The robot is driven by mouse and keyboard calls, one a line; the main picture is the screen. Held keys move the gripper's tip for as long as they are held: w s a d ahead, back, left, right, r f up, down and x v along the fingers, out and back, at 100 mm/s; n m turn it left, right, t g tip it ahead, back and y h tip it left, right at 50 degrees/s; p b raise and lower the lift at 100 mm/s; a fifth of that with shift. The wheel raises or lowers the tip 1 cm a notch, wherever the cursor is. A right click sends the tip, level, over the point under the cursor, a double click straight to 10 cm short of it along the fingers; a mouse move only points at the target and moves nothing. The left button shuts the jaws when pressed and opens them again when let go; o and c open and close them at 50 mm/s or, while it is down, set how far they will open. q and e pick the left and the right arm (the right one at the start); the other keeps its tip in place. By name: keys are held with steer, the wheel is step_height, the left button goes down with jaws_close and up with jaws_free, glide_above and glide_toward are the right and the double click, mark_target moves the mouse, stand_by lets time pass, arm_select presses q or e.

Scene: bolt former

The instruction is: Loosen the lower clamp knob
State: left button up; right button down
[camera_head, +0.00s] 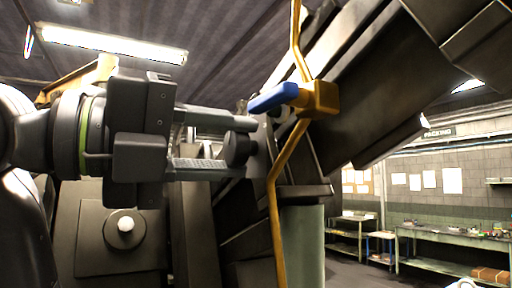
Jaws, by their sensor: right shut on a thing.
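A yellow pipe (276,215) with a blue-handled valve (273,97) runs just right of the knob, close to my fingertips. A pale round button (125,224) on a dark plate is below my gripper. Workbenches (450,237) stand far right.

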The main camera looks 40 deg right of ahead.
steer(key=shift+f+m+b, duration=0.15)
steer(key=shift+m+b, duration=0.35)
steer(key=shift+m, duration=0.4)
steer(key=m+b, duration=0.1)
steer(key=m, duration=0.4)
steer(key=shift+m, duration=0.4)
steer(key=c, duration=0.8)
jaws_free()
steer(key=shift+c, duration=0.2)
steer(key=shift+a, duration=0.1)
